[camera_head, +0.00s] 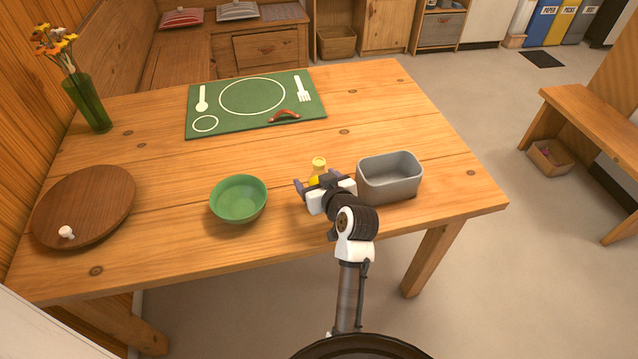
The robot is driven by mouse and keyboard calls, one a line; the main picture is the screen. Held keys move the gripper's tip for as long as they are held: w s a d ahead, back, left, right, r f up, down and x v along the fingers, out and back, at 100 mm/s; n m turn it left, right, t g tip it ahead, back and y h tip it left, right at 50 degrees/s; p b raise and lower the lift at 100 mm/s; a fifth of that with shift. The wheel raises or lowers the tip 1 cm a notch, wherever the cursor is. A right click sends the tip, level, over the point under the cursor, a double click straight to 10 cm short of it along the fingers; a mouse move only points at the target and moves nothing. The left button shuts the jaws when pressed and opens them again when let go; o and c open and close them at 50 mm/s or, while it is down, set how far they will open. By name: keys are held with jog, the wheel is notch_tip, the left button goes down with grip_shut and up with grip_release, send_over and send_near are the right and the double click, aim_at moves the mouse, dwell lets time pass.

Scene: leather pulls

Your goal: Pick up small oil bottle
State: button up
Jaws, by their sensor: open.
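The small oil bottle (319,166) is yellow with a pale cap and stands on the wooden table, between the green bowl and the grey bin. My gripper (318,180) is open at the bottle, its dark fingers on either side of it as seen from here. The lower part of the bottle is partly hidden by the gripper. Whether the fingers touch the bottle cannot be told.
A green bowl (239,198) stands left of my gripper, and a grey bin (390,185) is close on its right. A round wooden board (90,200) with a small white item lies far left. A green placemat (255,119) with a reddish-brown item and a flower vase (88,102) are farther back.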

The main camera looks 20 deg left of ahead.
jog(key=shift+w+a+f, duration=0.25)
jog(key=shift+w, duration=0.05)
jog(key=shift+c, duration=0.2)
jog(key=c, duration=1.2)
jog(key=shift+r, duration=0.1)
